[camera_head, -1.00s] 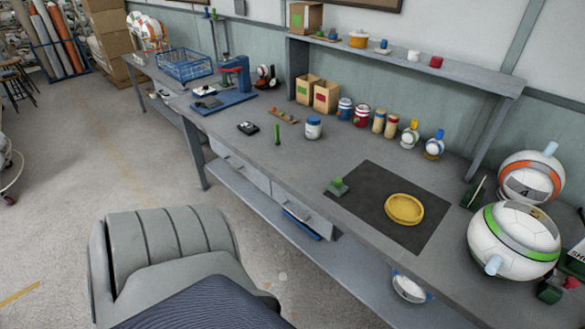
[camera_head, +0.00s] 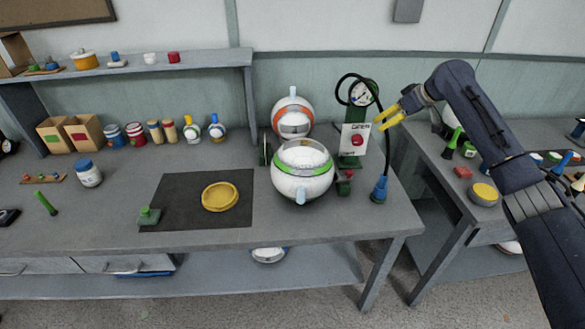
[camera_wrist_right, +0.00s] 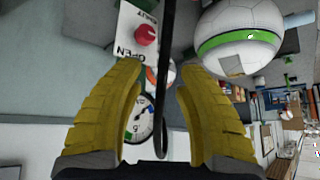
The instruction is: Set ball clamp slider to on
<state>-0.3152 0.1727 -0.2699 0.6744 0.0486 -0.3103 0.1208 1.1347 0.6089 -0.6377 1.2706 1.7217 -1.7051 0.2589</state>
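A white panel (camera_head: 348,148) with a round red knob (camera_head: 358,139) stands on a green stand at the bench's right end. In the right wrist view, the panel (camera_wrist_right: 126,32) appears upside down, with OPEN lettered near the red knob (camera_wrist_right: 146,34). The knob's setting is hard to tell. A white ball with a green band (camera_head: 302,180) sits left of the panel. My right gripper (camera_head: 386,115) is right of and slightly above the panel, its yellow fingers apart and empty. In the wrist view, the fingers (camera_wrist_right: 157,72) point toward the panel. My left gripper is not in view.
A round gauge (camera_head: 361,94) rises above the panel. A black hose (camera_head: 388,150) loops beside it, crossing between my fingers in the wrist view. An orange-banded ball (camera_head: 293,122) stands behind. A second bench (camera_head: 440,168) with small parts is at right. A dark mat (camera_head: 175,190) holds a yellow dish.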

